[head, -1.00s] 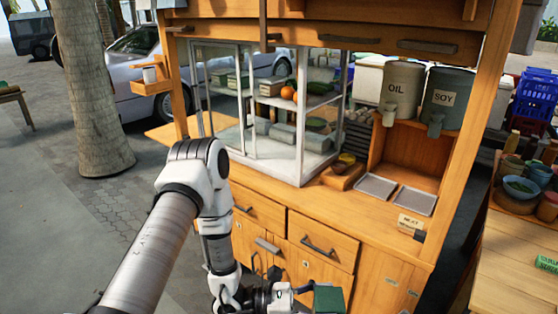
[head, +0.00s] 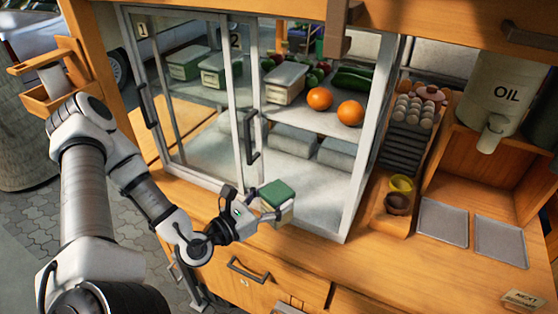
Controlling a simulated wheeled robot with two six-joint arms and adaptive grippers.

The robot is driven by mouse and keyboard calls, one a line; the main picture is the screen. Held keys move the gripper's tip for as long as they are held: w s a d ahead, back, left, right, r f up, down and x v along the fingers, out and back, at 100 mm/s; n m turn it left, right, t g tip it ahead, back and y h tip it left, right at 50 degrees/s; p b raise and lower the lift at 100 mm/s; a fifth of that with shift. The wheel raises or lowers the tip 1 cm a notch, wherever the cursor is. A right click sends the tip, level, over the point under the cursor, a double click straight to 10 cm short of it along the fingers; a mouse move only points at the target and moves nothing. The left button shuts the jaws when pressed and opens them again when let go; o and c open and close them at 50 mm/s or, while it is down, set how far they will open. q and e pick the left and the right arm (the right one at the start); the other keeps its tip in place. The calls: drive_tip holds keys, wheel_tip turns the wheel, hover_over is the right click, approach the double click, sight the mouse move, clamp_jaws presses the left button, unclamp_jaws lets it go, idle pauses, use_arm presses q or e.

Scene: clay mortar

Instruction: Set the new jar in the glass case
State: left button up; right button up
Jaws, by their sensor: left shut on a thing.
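My left gripper (head: 256,208) is shut on a small square jar (head: 279,203) with a green lid and a pale body. It holds the jar just in front of the glass case (head: 352,190), low near the case floor. The case has sliding glass doors with dark handles, marked 1 and 2. The left part is behind glass, and the right part looks open. On the case's shelf stand similar green-lidded containers (head: 222,70) and a pale-lidded container (head: 286,82). My right gripper is not in view.
Two oranges (head: 319,98) and green vegetables are on the shelf. Grey blocks (head: 292,140) lie below at the back; the front case floor is bare. Right of the case are an egg tray (head: 411,113), metal trays (head: 442,222) and an oil container (head: 504,95).

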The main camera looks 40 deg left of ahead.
use_arm(q)
drive_tip(key=w+b, duration=0.2)
drive_tip(key=shift+d+b, duration=0.3)
drive_tip(key=shift+b, duration=0.1)
drive_tip(key=shift+w+a+f+b, duration=0.1)
drive_tip(key=shift+w+a+b, duration=0.15)
drive_tip(key=shift+b, duration=0.1)
drive_tip(key=w+a+b, duration=0.3)
drive_tip(key=w+a, duration=0.1)
drive_tip(key=w, duration=1.2)
wheel_tip(320, 180, down, 6)
drive_tip(key=shift+f+p, duration=0.1)
drive_tip(key=shift+p, duration=0.25)
drive_tip(key=shift+w+f+p, duration=0.1)
drive_tip(key=shift+w+p, duration=0.2)
drive_tip(key=shift+f, duration=0.15)
drive_tip(key=shift+f+b, duration=0.1)
drive_tip(key=shift+b, duration=0.25)
drive_tip(key=o, duration=1.1)
